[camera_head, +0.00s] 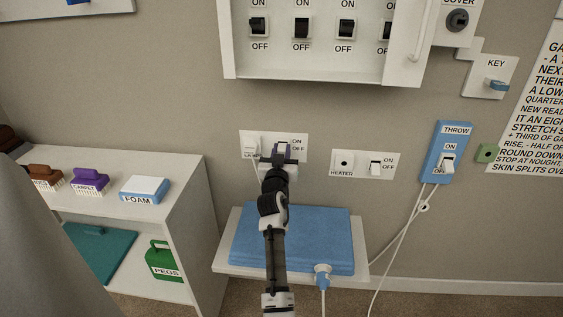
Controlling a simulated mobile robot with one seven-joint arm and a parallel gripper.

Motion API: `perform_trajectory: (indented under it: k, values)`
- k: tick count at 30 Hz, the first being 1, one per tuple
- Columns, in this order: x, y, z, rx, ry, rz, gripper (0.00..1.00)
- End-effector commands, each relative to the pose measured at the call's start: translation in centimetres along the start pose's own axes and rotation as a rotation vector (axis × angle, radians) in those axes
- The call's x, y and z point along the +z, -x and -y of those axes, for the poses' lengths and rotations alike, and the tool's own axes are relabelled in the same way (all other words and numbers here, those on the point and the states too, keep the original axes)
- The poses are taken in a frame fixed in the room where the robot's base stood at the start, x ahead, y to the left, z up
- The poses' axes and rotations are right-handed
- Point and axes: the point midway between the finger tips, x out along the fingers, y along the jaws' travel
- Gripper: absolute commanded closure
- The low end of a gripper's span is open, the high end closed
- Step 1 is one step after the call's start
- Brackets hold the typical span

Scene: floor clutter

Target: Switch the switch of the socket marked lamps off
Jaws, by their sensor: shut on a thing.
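The white socket plate (298,138) on the wall has a label at its lower left that starts like "LA", partly hidden, with a plug or socket (252,141) above it. Its switch (282,147) is to the right, beside the printed ON above and OFF below. My gripper (279,156) is at this switch, its jaws shut on it. The fingers cover much of the switch, so I cannot tell which way it is tipped.
A socket plate marked HEATER (361,164) is to the right, then a blue THROW switch box (448,152) with hanging cables. A breaker panel (320,68) is above. Below, a blue slab (325,235) lies on a small shelf. A white shelf unit (185,172) with brushes stands left.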

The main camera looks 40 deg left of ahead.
Motion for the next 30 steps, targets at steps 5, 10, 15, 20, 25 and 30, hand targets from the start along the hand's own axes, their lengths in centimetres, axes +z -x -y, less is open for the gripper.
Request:
perform_trajectory:
  k: [5,10,15,20,25,30]
  values:
    - [0.68,0.07,0.0,0.0,-0.001,-0.05,0.98]
    - [0.87,0.11,0.0,0.0,-0.002,-0.091,0.98]
    - [1.03,0.14,-0.01,0.0,-0.001,-0.133,0.98]
    - [1.14,0.15,0.0,0.0,-0.001,-0.172,0.98]
    - [1.32,0.18,0.0,0.0,-0.001,-0.212,0.98]
    - [1.26,0.23,0.02,-0.001,-0.001,-0.246,0.98]
